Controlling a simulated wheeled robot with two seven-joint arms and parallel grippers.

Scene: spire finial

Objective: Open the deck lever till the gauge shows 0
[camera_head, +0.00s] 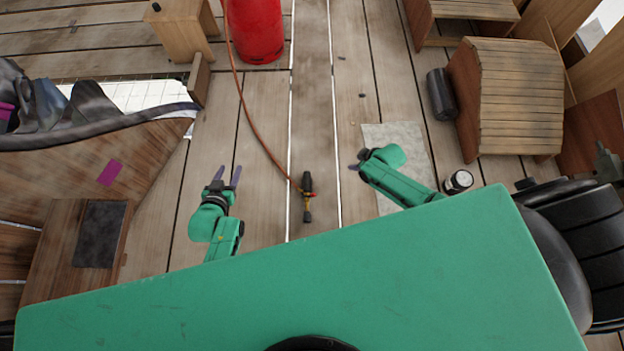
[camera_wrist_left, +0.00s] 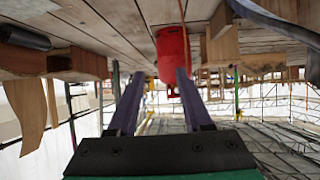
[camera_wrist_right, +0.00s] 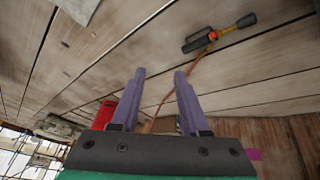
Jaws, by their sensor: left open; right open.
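I cannot make out a deck lever or a gauge face in any view. A dark torch-like tool (camera_head: 307,185) with small red and yellow parts lies on the deck between my grippers; it also shows in the right wrist view (camera_wrist_right: 220,35). A reddish hose (camera_head: 246,110) runs from it towards a red cylinder (camera_head: 256,30) at the top, which also shows in the left wrist view (camera_wrist_left: 172,45). My left gripper (camera_head: 228,174) is open and empty, left of the tool. My right gripper (camera_head: 357,162) is open and empty, right of the tool.
A grey sheet (camera_head: 408,150) lies beyond my right gripper, with a small dark can (camera_head: 458,181) beside it. A black roll (camera_head: 441,94) and a curved slatted wooden piece (camera_head: 515,95) stand at right. A wooden structure (camera_head: 90,165) stands at left. Central planks are mostly clear.

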